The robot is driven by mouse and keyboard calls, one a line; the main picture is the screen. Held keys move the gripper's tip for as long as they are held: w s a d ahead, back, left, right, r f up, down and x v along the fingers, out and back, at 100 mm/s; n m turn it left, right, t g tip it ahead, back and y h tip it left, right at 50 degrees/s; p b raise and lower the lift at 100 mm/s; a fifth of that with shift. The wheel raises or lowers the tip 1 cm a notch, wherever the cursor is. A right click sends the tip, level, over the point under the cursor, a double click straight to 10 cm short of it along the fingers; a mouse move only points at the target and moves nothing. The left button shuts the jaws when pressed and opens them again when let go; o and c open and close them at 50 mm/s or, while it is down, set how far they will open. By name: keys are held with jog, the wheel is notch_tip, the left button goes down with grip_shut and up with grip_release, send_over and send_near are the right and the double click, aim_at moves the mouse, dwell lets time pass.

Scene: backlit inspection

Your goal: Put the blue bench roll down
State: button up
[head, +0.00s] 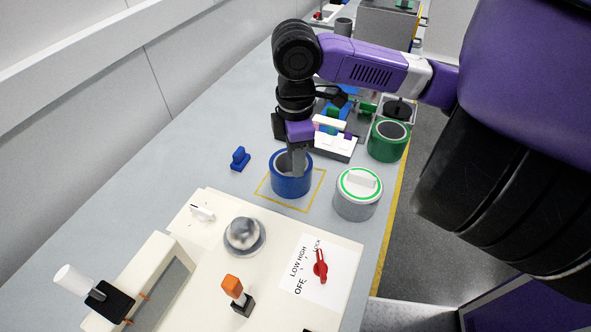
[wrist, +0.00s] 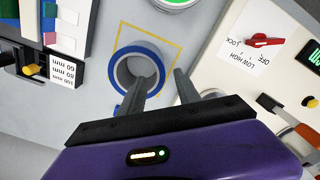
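The blue bench roll (head: 291,185) is a short upright blue ring with a hollow middle. It appears to rest on the bench inside a yellow outlined square (head: 318,190). The wrist view shows the roll (wrist: 117,62) from above, with the square's outline (wrist: 150,30) around part of it. My gripper (head: 296,172) is directly over the roll, pointing down. In the wrist view my gripper's fingers (wrist: 163,76) are apart, one over the hole and one just outside the right wall. A gap shows between the fingers; their lower contact is partly hidden.
A grey tin with a green-ringed lid (head: 357,195) stands close right of the square. A green roll (head: 388,141) is behind it. A small blue object (head: 240,158) lies left. A cream control panel (head: 205,275) fills the front. Bare bench lies left.

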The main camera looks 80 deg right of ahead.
jog(key=shift+r, duration=2.8)
